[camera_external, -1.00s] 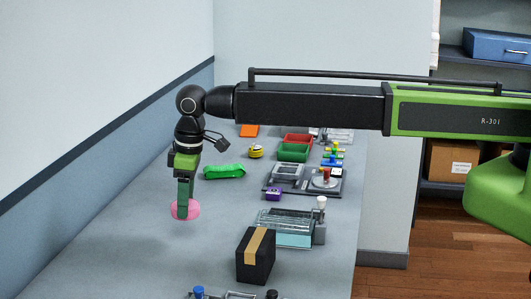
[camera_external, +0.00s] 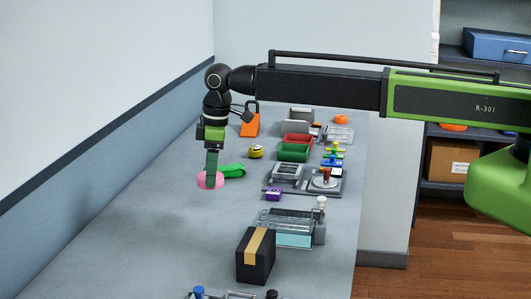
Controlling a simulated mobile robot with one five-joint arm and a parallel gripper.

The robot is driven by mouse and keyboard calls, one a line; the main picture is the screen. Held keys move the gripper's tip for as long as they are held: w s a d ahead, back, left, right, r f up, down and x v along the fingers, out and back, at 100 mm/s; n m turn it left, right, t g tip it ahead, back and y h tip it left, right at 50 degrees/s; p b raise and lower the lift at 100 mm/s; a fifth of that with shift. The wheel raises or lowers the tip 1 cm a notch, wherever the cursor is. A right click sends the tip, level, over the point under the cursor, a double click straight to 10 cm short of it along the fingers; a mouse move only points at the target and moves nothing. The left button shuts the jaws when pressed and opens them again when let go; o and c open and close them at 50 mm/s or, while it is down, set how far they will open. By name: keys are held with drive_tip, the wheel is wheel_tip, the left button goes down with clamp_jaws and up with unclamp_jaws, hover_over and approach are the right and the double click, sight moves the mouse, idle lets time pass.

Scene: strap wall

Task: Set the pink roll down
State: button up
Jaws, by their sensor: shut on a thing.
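The pink roll (camera_external: 203,181) shows at the lower end of my gripper (camera_external: 211,178), around and behind the fingers. My gripper points down and is shut on the roll. The fingers hide part of the roll. I cannot tell whether the roll touches the grey table (camera_external: 150,230) or hangs just above it. A bright green bundle (camera_external: 233,171) lies directly to the right of the roll, very close to it in the picture.
A yellow roll (camera_external: 255,152) and an orange padlock-shaped thing (camera_external: 249,122) stand farther back. The table's left and front-left area is clear.

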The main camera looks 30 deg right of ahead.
drive_tip(key=w+d+m, duration=0.2)
drive_tip(key=w+d, duration=0.5)
drive_tip(key=d, duration=0.3)
drive_tip(key=b, duration=0.7)
hover_over(196, 215)
drive_tip(key=d, duration=0.1)
wheel_tip(196, 215, down, 7)
drive_tip(key=shift+w+d+r, duration=0.1)
drive_tip(key=shift+d, duration=0.05)
drive_tip(key=shift+a, duration=0.45)
wheel_tip(196, 215, down, 4)
drive_tip(key=b, duration=0.4)
drive_tip(key=shift+d+f, duration=0.1)
drive_tip(key=shift+f, duration=0.15)
drive_tip(key=o, duration=1.4)
drive_tip(key=shift+r, duration=0.1)
drive_tip(key=shift+r, duration=0.1)
wheel_tip(196, 215, up, 12)
drive_tip(key=s+d+p, duration=0.1)
drive_tip(key=p, duration=1.1)
